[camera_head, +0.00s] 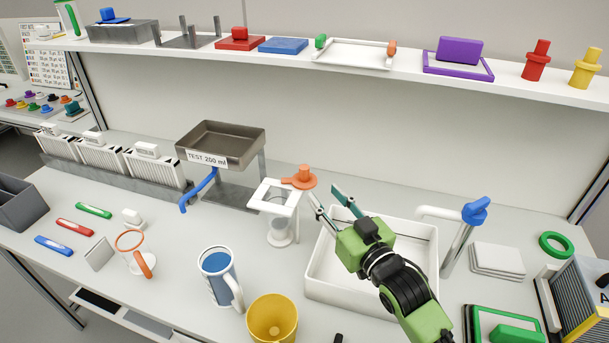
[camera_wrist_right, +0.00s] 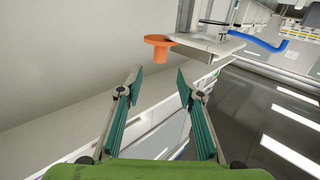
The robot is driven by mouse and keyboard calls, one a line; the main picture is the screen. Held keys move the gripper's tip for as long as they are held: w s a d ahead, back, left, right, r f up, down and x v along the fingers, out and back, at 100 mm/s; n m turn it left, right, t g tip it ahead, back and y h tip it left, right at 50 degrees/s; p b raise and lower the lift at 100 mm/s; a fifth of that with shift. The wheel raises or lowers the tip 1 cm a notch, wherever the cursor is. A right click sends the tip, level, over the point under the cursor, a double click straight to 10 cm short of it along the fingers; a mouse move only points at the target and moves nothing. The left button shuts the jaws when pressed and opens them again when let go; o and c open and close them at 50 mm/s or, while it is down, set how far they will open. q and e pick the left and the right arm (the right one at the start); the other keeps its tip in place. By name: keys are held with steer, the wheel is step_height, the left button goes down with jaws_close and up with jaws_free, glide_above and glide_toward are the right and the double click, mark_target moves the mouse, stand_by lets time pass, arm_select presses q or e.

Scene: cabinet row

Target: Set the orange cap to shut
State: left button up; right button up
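The orange cap (camera_head: 303,176) sits at the back right corner of a white square stand (camera_head: 264,192), with a short tab pointing left. In the right wrist view the orange cap (camera_wrist_right: 160,45) appears beyond the fingertips, at the edge of the white plate (camera_wrist_right: 212,44). My right gripper (camera_head: 328,197) is open and empty. Its fingertips point toward the cap from the front right, apart from it. The gripper also shows in the wrist view (camera_wrist_right: 159,88), its two teal-padded fingers spread. My left gripper is not in view.
A clear cup (camera_head: 280,229) stands under the white stand. A white basin (camera_head: 325,270) lies below my right gripper, with a blue-handled tap (camera_head: 474,211) to its right. A grey tank (camera_head: 228,143) with a blue spout is left of the stand. A blue mug (camera_head: 217,265) and yellow cup (camera_head: 271,320) stand in front.

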mark_target(306, 174)
steer(key=x, duration=1.1)
steer(key=shift+w+a+p, duration=0.1)
steer(key=shift+w+p, duration=0.05)
steer(key=shift+p, duration=0.2)
jaws_close()
